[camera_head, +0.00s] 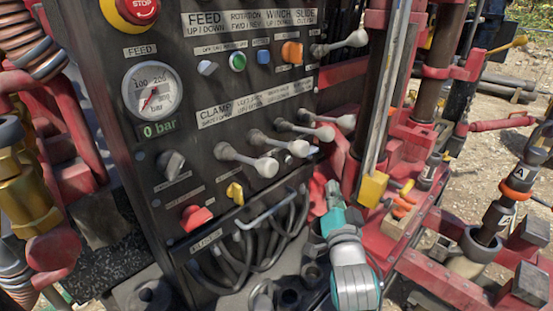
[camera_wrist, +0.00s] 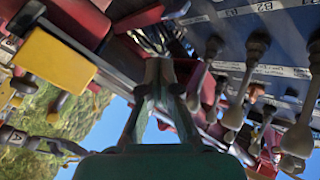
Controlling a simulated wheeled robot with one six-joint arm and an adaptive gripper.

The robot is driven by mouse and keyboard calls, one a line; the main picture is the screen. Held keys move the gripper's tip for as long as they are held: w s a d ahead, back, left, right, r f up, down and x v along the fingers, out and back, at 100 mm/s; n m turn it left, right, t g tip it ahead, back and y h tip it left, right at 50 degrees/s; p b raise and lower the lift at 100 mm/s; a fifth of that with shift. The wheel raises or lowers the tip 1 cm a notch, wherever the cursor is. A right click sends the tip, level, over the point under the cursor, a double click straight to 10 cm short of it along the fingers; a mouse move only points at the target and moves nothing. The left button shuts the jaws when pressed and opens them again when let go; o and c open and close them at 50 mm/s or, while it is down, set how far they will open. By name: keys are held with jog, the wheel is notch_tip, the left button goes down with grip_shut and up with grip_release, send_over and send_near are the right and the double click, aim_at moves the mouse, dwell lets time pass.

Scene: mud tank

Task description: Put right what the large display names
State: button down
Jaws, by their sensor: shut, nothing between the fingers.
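No large display with a fault name is clearly in view. A small green readout (camera_head: 158,129) says "0 bar" under a round FEED gauge (camera_head: 152,90) on the dark control panel (camera_head: 230,110). The panel carries several grey levers (camera_head: 265,166), which also show in the wrist view (camera_wrist: 234,115), and a red STOP button (camera_head: 140,9). My gripper (camera_head: 333,188) is right of the panel's lower edge, apart from the levers. In the wrist view its fingers (camera_wrist: 160,72) are together with nothing between them.
A yellow block (camera_head: 372,188) on a metal rail stands close to the right of my gripper; it also shows in the wrist view (camera_wrist: 55,60). Black hoses (camera_head: 245,250) loop below the panel. Red rig frames (camera_head: 430,270) and pipes crowd the right side. Gravel lies beyond.

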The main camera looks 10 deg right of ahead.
aim_at(289, 160)
jog(key=shift+w+a+r, duration=0.3)
jog(key=shift+w+r, duration=0.3)
jog(key=shift+r, duration=0.05)
jog(key=w+a, duration=0.5)
jog(key=w, duration=0.2)
dwell(0.3)
jog(key=shift+w+a, duration=0.15)
jog(key=shift+a, duration=0.05)
dwell(1.2)
jog(key=shift+w+a, duration=0.15)
jog(key=shift+w, duration=0.05)
jog(key=shift+w+a, duration=0.3)
jog(key=shift+w, duration=0.15)
dwell(1.0)
jog(key=shift+s+d, duration=0.1)
jog(key=shift+s, duration=0.05)
jog(key=shift+s+d, duration=0.45)
jog(key=shift+s, duration=0.2)
